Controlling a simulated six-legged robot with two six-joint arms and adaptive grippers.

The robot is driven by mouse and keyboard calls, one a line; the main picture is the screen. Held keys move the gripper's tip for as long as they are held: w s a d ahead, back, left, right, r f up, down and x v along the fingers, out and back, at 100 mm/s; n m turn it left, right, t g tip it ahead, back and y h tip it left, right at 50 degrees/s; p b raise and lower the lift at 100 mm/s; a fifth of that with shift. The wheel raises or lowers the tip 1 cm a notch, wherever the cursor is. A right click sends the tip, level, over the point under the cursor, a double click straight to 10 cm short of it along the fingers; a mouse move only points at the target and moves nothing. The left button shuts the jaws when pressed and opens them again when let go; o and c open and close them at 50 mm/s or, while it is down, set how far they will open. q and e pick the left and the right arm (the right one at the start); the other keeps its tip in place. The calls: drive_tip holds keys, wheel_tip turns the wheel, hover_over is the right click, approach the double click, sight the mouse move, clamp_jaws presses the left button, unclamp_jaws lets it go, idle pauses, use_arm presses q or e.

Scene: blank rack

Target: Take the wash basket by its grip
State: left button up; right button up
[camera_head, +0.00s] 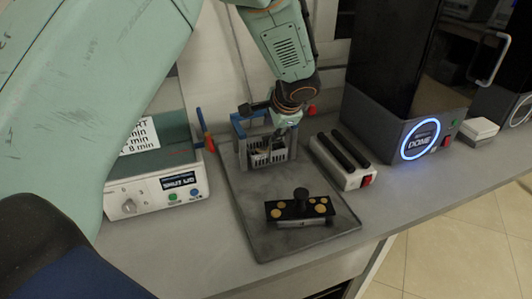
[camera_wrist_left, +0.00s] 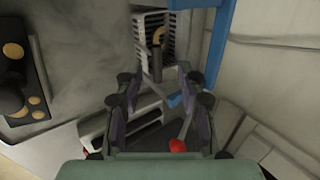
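The wash basket (camera_head: 268,157) is a small grey slotted basket at the back of a dark grey tray in the head view. In the left wrist view the basket (camera_wrist_left: 143,30) shows at the top, with slatted sides, a tan round piece inside and a dark upright grip (camera_wrist_left: 157,66). My left gripper (camera_head: 284,130) is just above and at the basket in the head view. In the wrist view its fingers (camera_wrist_left: 159,88) are spread apart, with the lower end of the grip near the gap between the tips. Contact cannot be made out. My right gripper is not in view.
A blue frame (camera_head: 239,127) stands close behind the basket. A black plate with gold discs (camera_head: 287,211) and a knob lies on the front of the tray (camera_head: 258,235). A white box with black bars (camera_head: 342,160) is right; a dial device (camera_head: 158,192) is left.

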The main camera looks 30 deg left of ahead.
sight(269, 137)
use_arm(q)
drive_tip(key=x, duration=0.5)
drive_tip(key=shift+f+b, duration=0.3)
drive_tip(key=shift+f, duration=0.05)
drive_tip(key=shift+w+f, duration=0.2)
drive_tip(key=shift+f, duration=0.1)
drive_tip(key=shift+s+a, duration=0.1)
drive_tip(key=shift+a, duration=0.05)
drive_tip(key=shift+c, duration=0.3)
drive_tip(key=c, duration=0.5)
clamp_jaws()
